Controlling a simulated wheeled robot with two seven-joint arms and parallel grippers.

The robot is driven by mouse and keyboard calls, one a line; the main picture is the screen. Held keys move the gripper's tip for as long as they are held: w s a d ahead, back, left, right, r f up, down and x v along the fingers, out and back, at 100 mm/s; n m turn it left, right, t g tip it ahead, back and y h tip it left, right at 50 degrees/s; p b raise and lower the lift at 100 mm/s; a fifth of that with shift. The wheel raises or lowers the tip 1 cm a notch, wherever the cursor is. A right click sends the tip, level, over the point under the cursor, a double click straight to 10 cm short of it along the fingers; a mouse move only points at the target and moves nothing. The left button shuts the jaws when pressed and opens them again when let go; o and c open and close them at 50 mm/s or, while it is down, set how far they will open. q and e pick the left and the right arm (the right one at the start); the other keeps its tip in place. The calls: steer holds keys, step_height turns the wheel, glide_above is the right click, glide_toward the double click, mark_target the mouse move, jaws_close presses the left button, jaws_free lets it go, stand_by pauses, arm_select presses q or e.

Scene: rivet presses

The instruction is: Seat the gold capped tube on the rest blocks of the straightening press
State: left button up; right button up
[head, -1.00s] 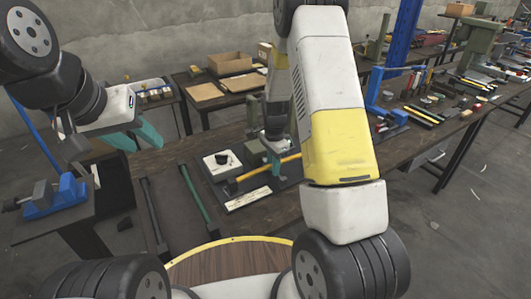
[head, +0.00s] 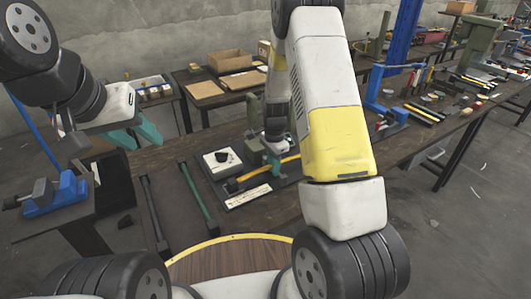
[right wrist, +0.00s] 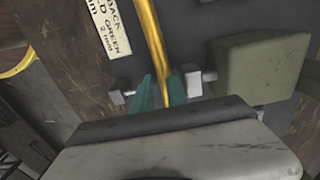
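The gold capped tube (head: 288,159) lies slanting over the dark base of the straightening press (head: 240,201), with a dark end at its left. My right gripper (head: 273,161) is down at the tube. In the right wrist view, its teal fingers (right wrist: 160,92) are close together on both sides of the gold tube (right wrist: 150,40) and look shut on it. I cannot tell whether the tube touches any rest block. My left gripper (head: 138,133) is open and empty, raised at the left.
A blue vise (head: 62,193) stands at far left. The olive press body (right wrist: 262,68) is close beside my right gripper.

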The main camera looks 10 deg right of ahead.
steer(key=o, duration=0.5)
steer(key=shift+c, duration=0.2)
steer(key=shift+r, duration=0.1)
steer(key=shift+w+r, duration=0.15)
steer(key=shift+r, duration=0.25)
steer(key=r, duration=0.8)
steer(key=shift+s+r, duration=0.35)
steer(key=shift+s, duration=0.05)
steer(key=s+a+r+n+t+y, duration=0.15)
steer(key=s+r+n, duration=0.45)
steer(key=r, duration=0.7)
steer(key=s+r+n+t, duration=0.2)
steer(key=s+r+n, duration=0.2)
steer(key=s, duration=0.5)
steer(key=s+r+n+t, duration=0.2)
steer(key=s+r+n, duration=0.2)
steer(key=s+r, duration=0.2)
steer(key=s, duration=0.2)
steer(key=shift+s+a+r+n+t+y, duration=0.15)
steer(key=shift+s+a+n+t+y, duration=0.15)
steer(key=shift+s+t+y, duration=0.1)
